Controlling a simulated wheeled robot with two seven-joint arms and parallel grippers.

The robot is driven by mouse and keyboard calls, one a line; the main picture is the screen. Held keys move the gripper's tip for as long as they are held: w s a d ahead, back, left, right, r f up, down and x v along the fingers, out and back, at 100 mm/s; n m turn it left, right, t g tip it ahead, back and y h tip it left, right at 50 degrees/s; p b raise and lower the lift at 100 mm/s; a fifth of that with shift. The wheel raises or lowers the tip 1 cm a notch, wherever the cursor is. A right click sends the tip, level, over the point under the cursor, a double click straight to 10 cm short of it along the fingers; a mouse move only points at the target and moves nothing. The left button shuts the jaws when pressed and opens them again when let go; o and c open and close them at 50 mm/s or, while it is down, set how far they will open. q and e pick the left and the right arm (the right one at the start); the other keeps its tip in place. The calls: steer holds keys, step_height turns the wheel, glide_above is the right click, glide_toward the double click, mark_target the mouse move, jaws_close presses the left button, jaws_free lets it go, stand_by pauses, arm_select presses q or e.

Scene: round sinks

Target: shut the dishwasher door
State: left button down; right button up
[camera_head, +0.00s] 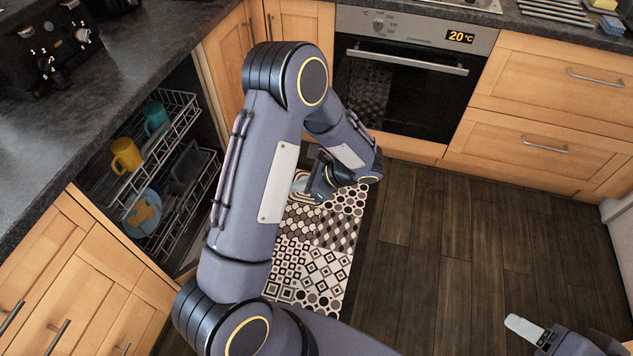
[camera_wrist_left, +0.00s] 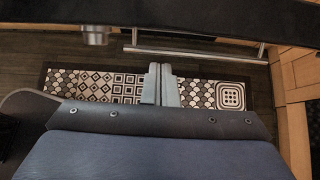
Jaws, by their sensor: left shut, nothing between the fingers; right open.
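The dishwasher (camera_head: 208,115) stands open under the left counter, its racks exposed. Its door is largely hidden behind my left arm in the head view, so I cannot tell its exact angle. My left gripper (camera_head: 304,184) is low, right of the dishwasher and above the patterned mat. In the left wrist view its two grey fingers (camera_wrist_left: 160,84) are together and empty. A silver bar handle (camera_wrist_left: 195,52) on a dark edge shows beyond them; I cannot tell whether it belongs to the door. My right gripper (camera_head: 538,336) is open and empty at the bottom right.
The upper rack holds a yellow mug (camera_head: 126,155) and a teal cup (camera_head: 155,118); a blue plate (camera_head: 142,212) is in the lower one. The oven (camera_head: 405,95) stands at the back. The patterned mat (camera_head: 315,255) lies on the dark floor (camera_head: 430,230), clear to its right.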

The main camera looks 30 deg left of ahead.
arm_select(q)
steer(key=shift+s+a+r, duration=0.15)
steer(key=shift+a+r, duration=0.3)
steer(key=shift+a, duration=0.1)
steer(key=shift+s+a+r, duration=0.15)
steer(key=shift+a+r, duration=0.3)
steer(key=shift+a, duration=0.05)
steer(key=s+a+r+h+p, duration=0.1)
steer(key=a+r+p, duration=0.3)
steer(key=a, duration=0.7)
steer(key=s+a+r+h+p, duration=0.1)
steer(key=s+a+r+p, duration=0.3)
steer(key=a, duration=0.6)
steer(key=s+a+r+h+p, duration=0.1)
steer(key=s+a+r+p, duration=0.2)
steer(key=a, duration=0.8)
steer(key=shift+a+r+t+p, duration=0.4)
steer(key=shift+r+p, duration=0.95)
steer(key=shift+p, duration=1.05)
steer(key=shift+d, duration=0.1)
